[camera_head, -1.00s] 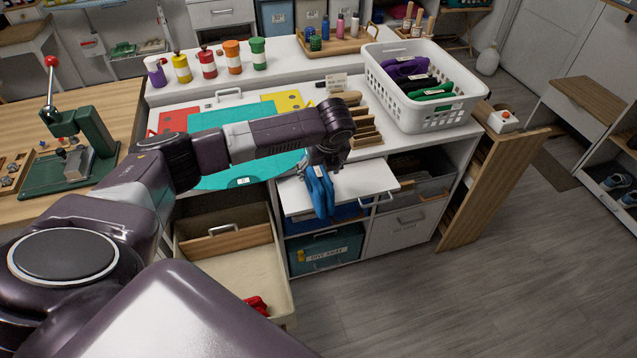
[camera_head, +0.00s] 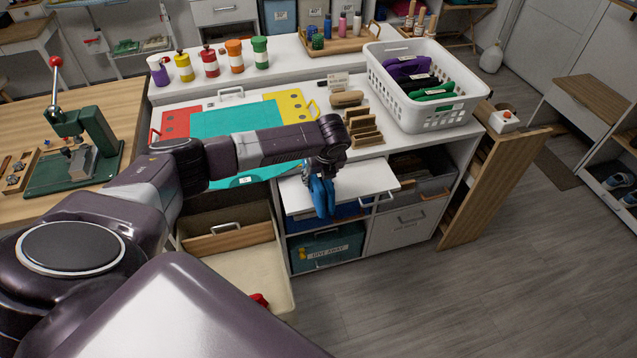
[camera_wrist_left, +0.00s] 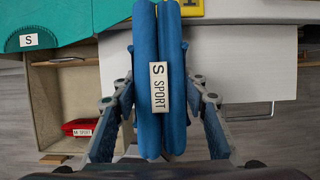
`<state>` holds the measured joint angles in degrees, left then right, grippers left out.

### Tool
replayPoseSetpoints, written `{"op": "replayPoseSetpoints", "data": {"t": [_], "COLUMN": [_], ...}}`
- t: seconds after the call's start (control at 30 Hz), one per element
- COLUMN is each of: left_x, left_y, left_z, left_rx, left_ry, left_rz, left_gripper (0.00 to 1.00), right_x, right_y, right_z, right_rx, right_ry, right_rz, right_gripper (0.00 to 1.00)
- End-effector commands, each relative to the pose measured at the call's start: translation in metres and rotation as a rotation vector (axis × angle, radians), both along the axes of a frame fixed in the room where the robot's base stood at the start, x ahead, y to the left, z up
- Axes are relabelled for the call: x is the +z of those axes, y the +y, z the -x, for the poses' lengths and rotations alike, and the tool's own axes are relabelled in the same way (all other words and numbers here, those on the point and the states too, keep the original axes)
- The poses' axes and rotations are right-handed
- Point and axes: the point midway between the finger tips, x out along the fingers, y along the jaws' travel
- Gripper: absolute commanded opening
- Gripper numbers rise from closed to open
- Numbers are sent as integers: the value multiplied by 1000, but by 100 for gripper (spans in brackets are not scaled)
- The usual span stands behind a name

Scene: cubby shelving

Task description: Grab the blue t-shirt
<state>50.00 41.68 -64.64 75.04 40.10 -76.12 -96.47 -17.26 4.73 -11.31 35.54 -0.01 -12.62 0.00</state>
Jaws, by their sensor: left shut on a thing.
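The blue t-shirt (camera_head: 321,196) is folded and hangs from my left gripper (camera_head: 322,174) over the white pulled-out board at the counter's front. In the left wrist view the blue t-shirt (camera_wrist_left: 147,52) stands between the two fingers and carries a white label reading "S SPORT". My left gripper (camera_wrist_left: 158,112) is shut on it, with a finger on each side. My right gripper is not in view.
A white basket (camera_head: 425,119) with purple, black and green folded items stands on the counter's right. A teal sheet (camera_head: 235,120) lies at left. An open drawer (camera_head: 275,287) holds a red item (camera_wrist_left: 80,127).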

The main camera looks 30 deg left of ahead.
Motion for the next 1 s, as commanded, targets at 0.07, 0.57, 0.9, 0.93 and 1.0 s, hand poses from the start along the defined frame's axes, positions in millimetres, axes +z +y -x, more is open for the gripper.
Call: {"op": "replayPoseSetpoints", "data": {"t": [0.07, 0.57, 0.9, 0.93, 1.0], "left_x": [0, 18, 91, 99, 119], "left_y": [0, 0, 0, 0, 0], "left_z": [0, -2, -2, -3, -2], "left_rx": [0, 0, 0, 0, 0], "left_ry": [0, -5, -8, -8, -8], "left_rz": [0, 1, 0, 1, 1], "left_gripper": [14, 12, 12, 12, 12], "right_x": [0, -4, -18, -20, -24], "right_y": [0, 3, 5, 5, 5], "right_z": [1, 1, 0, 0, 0], "right_rx": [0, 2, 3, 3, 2], "right_ry": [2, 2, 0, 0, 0], "right_rz": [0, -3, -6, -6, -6], "right_gripper": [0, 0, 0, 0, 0]}}
